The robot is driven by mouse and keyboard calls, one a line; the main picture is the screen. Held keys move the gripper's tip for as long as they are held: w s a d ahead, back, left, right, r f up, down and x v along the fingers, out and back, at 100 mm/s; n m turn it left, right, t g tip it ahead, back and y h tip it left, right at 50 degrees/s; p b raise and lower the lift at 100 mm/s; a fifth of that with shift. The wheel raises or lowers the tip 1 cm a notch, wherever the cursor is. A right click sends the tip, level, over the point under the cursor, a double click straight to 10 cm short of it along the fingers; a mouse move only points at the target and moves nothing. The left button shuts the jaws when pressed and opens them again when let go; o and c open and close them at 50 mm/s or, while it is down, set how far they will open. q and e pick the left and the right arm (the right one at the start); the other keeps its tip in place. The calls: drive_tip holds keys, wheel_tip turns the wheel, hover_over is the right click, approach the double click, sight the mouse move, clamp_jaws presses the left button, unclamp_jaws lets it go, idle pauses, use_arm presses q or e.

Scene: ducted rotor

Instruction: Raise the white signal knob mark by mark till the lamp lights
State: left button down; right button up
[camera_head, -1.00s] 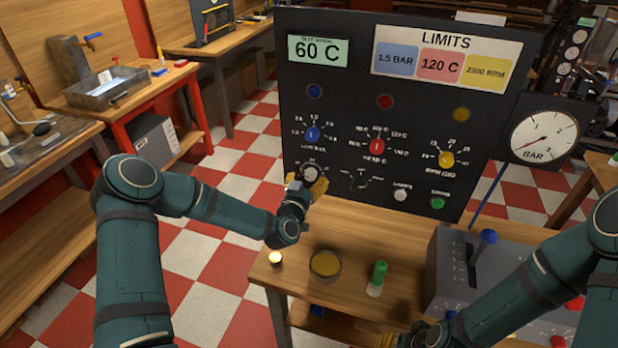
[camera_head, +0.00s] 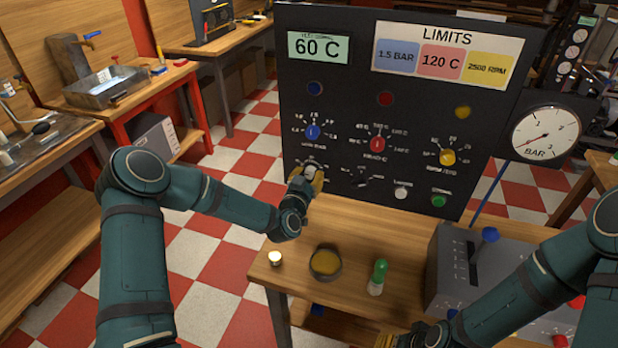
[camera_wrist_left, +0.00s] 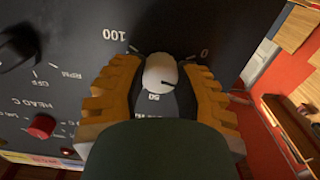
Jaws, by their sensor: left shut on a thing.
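The white signal knob (camera_wrist_left: 160,72) sits on the dark panel (camera_head: 400,60), between scale marks reading 0, 50 and 100. Its dark pointer line points right in the left wrist view, toward the 0 side. My left gripper (camera_head: 306,178) is at the panel's lower left; in the left wrist view its orange fingers (camera_wrist_left: 160,85) are on both sides of the knob, shut on it. In the head view the fingers partly cover the knob. A blue lamp (camera_head: 315,88), a red lamp (camera_head: 385,99) and a yellow lamp (camera_head: 462,112) look dim. My right gripper (camera_head: 405,340) is at the bottom edge, mostly cut off.
Blue, red and yellow dials sit above the knob, with a black selector (camera_head: 362,182) to its right. On the wooden table (camera_head: 375,225) stand a round dish (camera_head: 326,263), a green-capped bottle (camera_head: 378,277) and a grey lever box (camera_head: 450,265).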

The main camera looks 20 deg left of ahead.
use_arm(q)
drive_tip(key=shift+m+b, duration=0.55)
drive_tip(key=shift+m, duration=0.25)
drive_tip(key=c, duration=0.6)
unclamp_jaws()
drive_tip(key=shift+s, duration=0.1)
drive_tip(key=s, duration=1.2)
drive_tip(key=shift+a, duration=0.2)
